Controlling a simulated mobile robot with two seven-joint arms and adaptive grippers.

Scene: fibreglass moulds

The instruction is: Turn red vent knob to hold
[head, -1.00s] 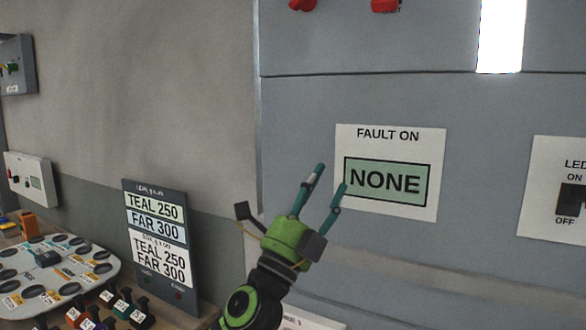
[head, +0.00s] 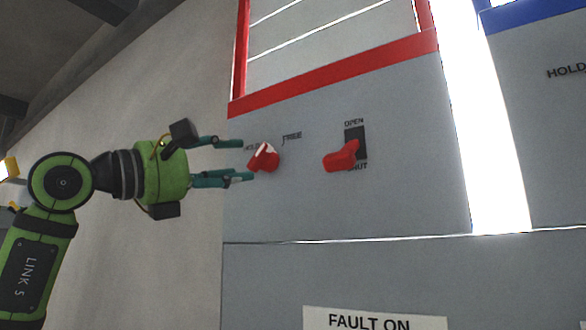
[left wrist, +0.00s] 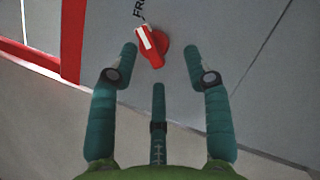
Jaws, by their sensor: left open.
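The red vent knob (head: 263,158) is on the grey panel in the head view, with a white pointer mark on it. Lettering stands above it, "FREE" on the right and a partly hidden word on the left. In the left wrist view the red knob (left wrist: 152,46) lies just beyond and between the fingertips, its white stripe tilted. My left gripper (head: 244,160) is open, its teal fingers pointing at the knob from the left. It also shows in the left wrist view (left wrist: 162,50), with nothing between its fingers. My right gripper is not in view.
A red lever (head: 342,156) with "OPEN" and "SHUT" labels sits right of the knob. A red frame (head: 335,75) runs above. A bright light strip (head: 480,130) stands further right. A "FAULT ON" sign (head: 375,320) shows below.

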